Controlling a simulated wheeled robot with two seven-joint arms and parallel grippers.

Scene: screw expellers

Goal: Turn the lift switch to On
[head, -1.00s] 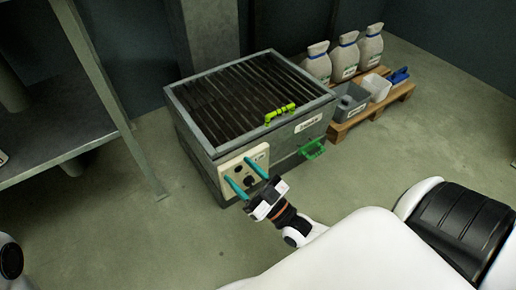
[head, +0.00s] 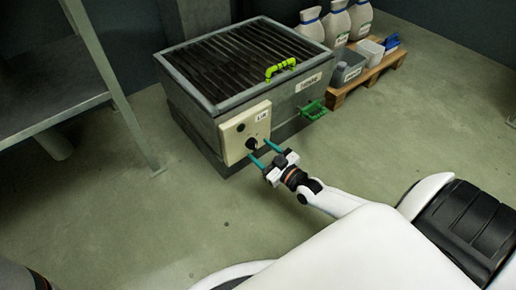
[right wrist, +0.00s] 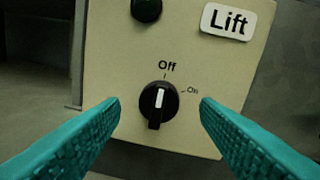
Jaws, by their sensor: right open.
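The cream lift panel (head: 236,140) is on the front of the grey grated box. Its black rotary switch (head: 252,143) also shows in the right wrist view (right wrist: 158,104). The switch's grip stands nearly upright, with its white mark towards "Off" above. The "On" label (right wrist: 193,90) is to its upper right. My right gripper (head: 262,150) is open, its teal fingers pointing at the panel. In the right wrist view the fingers lie on either side of the switch, with clear gaps and nothing between them gripped. My left gripper is not in view.
The box has a lime handle (head: 280,68) and a green bracket (head: 313,110). A grey shelf (head: 60,85) stands left. A pallet (head: 372,76) with sacks and bins is behind.

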